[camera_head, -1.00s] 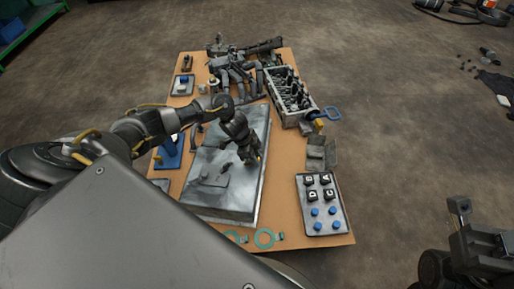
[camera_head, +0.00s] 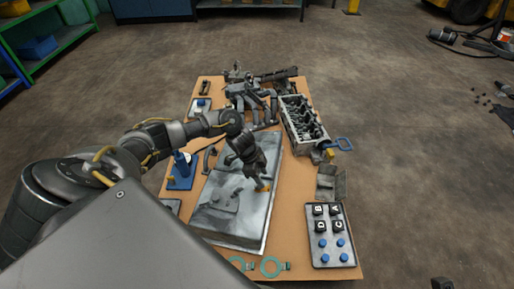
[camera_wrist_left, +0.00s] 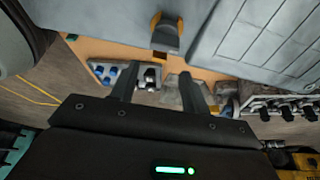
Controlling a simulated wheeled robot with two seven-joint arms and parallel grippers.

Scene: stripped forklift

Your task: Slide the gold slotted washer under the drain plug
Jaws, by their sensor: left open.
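The large grey metal pan (camera_head: 222,228) lies on the table. My left gripper (camera_head: 262,186) is over its right part, with a small gold piece (camera_head: 265,189) at its fingertips. In the left wrist view my left gripper (camera_wrist_left: 158,90) is open, with nothing between its fingers. Beyond the fingers a grey plug (camera_wrist_left: 166,38) stands out from the pan, with a gold washer (camera_wrist_left: 154,21) showing along one side of it. The washer's slot and how far it lies under the plug's head cannot be told. Only a dark tip, probably my right gripper (camera_head: 442,284), shows at the bottom edge.
Behind stands a cylinder head (camera_head: 303,124). Teal gaskets (camera_head: 272,267) lie at the front edge. A blue stand (camera_head: 180,178) is at left.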

